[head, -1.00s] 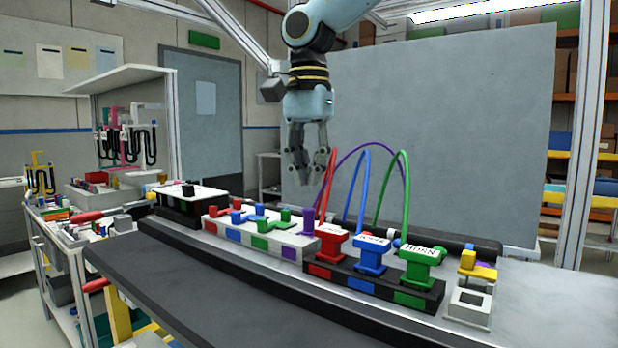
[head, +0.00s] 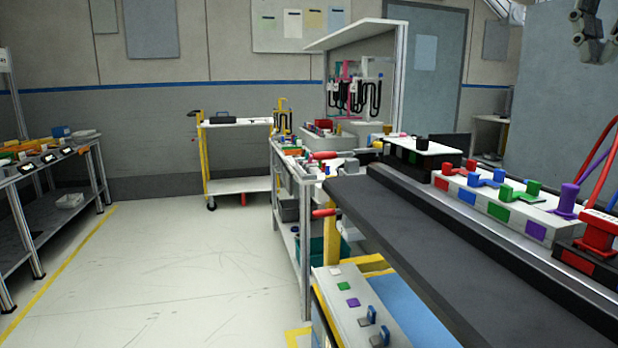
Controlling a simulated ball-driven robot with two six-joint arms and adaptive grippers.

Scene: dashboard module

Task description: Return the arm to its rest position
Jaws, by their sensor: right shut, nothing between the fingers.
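My right gripper (head: 594,43) is at the top right corner of the head view, pointing down, with its arm cut off by the frame's upper edge. It is shut and empty, in the air above the dashboard module. The white module block (head: 510,200) stands below it, with red, blue, green and purple connectors on top. A black block with a red plug (head: 600,232) is partly cut off at the right edge, with a red cable rising from it. My left gripper is out of view.
A dark bench surface (head: 440,235) runs along the front of the module. A cluttered workbench (head: 297,172) with a shelf stands at centre. A yellow-framed cart (head: 235,185) is by the wall, and another table (head: 45,185) is at left. The floor between is clear.

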